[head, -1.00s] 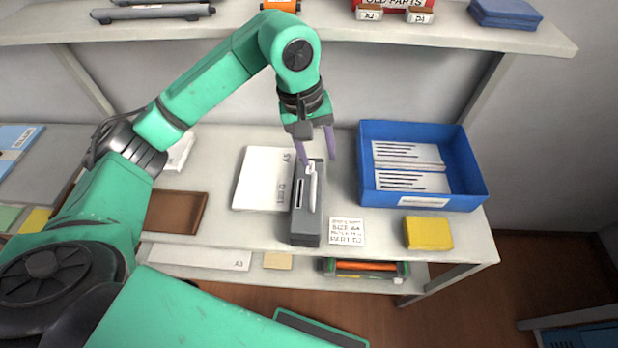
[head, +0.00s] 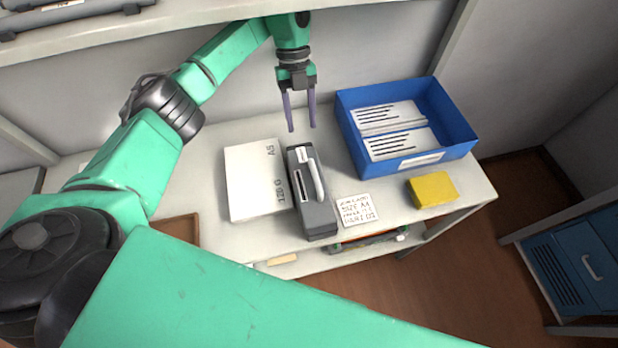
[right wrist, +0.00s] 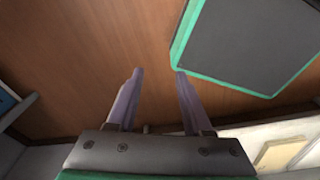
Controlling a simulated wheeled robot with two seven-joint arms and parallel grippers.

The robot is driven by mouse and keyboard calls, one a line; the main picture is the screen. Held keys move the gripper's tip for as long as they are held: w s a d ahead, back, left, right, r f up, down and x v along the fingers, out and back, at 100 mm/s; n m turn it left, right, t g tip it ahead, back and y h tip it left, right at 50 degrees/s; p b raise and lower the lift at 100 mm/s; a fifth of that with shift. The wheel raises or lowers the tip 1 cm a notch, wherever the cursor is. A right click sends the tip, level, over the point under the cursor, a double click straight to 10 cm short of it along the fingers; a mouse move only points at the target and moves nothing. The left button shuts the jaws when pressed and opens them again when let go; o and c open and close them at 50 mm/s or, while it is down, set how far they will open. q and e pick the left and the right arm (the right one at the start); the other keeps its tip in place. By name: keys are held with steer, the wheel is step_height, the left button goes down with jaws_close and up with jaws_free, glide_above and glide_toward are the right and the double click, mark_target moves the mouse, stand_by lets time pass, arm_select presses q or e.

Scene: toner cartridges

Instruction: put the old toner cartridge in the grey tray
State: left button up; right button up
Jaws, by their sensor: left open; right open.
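A dark grey oblong unit (head: 318,218) with a pale handle and a slot stands on the table, beside a white paper pack; I cannot tell whether it is the old toner cartridge. My left gripper (head: 301,128) is open and empty, above and behind the unit's far end, apart from it. An orange and green cartridge-like part (head: 372,242) is on the shelf under the table, mostly hidden by the table edge. My right gripper (right wrist: 159,72) is open and empty above the wooden floor. I cannot make out a grey tray.
A blue bin (head: 420,165) with printed papers is right of the unit. A note card (head: 356,210) and a yellow block (head: 433,190) lie at the front. The paper pack (head: 252,185) and a brown tray (head: 180,228) are to the left. An upper shelf (head: 200,15) overhangs the back.

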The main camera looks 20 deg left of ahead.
mark_target(316, 174)
arm_select(q)
steer(key=s+d+p, duration=0.1)
steer(key=s, duration=0.1)
steer(key=s+d+p, duration=0.1)
steer(key=s, duration=0.1)
steer(key=s+d+r+p, duration=0.1)
steer(key=d, duration=0.1)
steer(key=shift+s, duration=0.4)
steer(key=s, duration=0.1)
steer(key=s+d+p, duration=0.1)
steer(key=s+d, duration=0.1)
steer(key=shift+s+f, duration=0.3)
steer(key=shift+f, duration=0.05)
steer(key=p+x, duration=0.2)
steer(key=x, duration=0.2)
steer(key=shift+d, duration=0.2)
steer(key=shift+s+f, duration=0.1)
steer(key=shift+f, duration=0.45)
jaws_close()
arm_select(e)
step_height(316, 174, up, 6)
steer(key=s+d, duration=0.1)
steer(key=shift+s+r, duration=0.2)
steer(key=shift+s, duration=0.1)
steer(key=shift+d, duration=0.1)
arm_select(q)
steer(key=shift+r, duration=0.15)
